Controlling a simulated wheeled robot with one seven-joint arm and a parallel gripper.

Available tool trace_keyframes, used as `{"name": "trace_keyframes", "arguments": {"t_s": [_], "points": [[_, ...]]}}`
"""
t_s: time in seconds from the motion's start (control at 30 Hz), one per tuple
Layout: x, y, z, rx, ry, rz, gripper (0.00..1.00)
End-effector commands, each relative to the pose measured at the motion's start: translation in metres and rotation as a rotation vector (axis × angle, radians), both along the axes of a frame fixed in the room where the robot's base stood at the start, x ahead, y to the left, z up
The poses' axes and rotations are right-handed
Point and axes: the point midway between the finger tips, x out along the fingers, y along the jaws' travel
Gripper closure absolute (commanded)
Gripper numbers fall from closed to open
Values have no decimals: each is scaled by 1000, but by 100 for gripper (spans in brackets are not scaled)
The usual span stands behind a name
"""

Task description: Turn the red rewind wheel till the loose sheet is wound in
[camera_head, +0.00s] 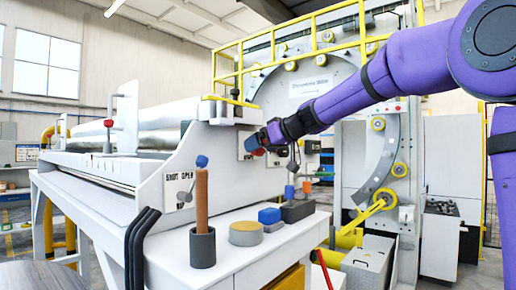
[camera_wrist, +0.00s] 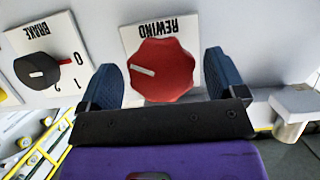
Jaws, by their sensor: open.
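The red rewind wheel (camera_wrist: 162,70) is a lobed knob with a white pointer mark, on a white plate marked REWIND in the wrist view. My gripper (camera_wrist: 162,85) is open, with one blue finger on each side of the wheel. I cannot tell whether the fingers touch it. In the head view my gripper (camera_head: 258,142) is at the machine's white end panel, and the wheel is mostly hidden there. A shiny sheet or roll (camera_head: 150,140) lies along the machine's top at the left. I cannot make out a loose sheet end.
A black BRAKE knob (camera_wrist: 38,72) sits beside the wheel. The white bench (camera_head: 225,262) in front holds a grey cup (camera_head: 202,248) with a wooden handle, a yellow-topped puck (camera_head: 246,233) and blocks.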

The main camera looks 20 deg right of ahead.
Motion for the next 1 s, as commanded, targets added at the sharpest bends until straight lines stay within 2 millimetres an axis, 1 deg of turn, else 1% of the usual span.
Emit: {"name": "trace_keyframes", "arguments": {"t_s": [0.03,0.17,0.47,0.5,0.57,0.6,0.67,0.7,1.0], "points": [[4,3,-3,0,1,1,11],[11,7,-6,-1,1,0,11],[12,9,-6,0,0,0,11],[12,9,-6,0,0,0,13],[12,8,-6,0,0,0,27],[12,8,-6,0,0,0,36],[12,8,-6,0,0,0,50],[12,8,-6,0,0,0,58],[12,8,-6,21,15,0,58]]}}
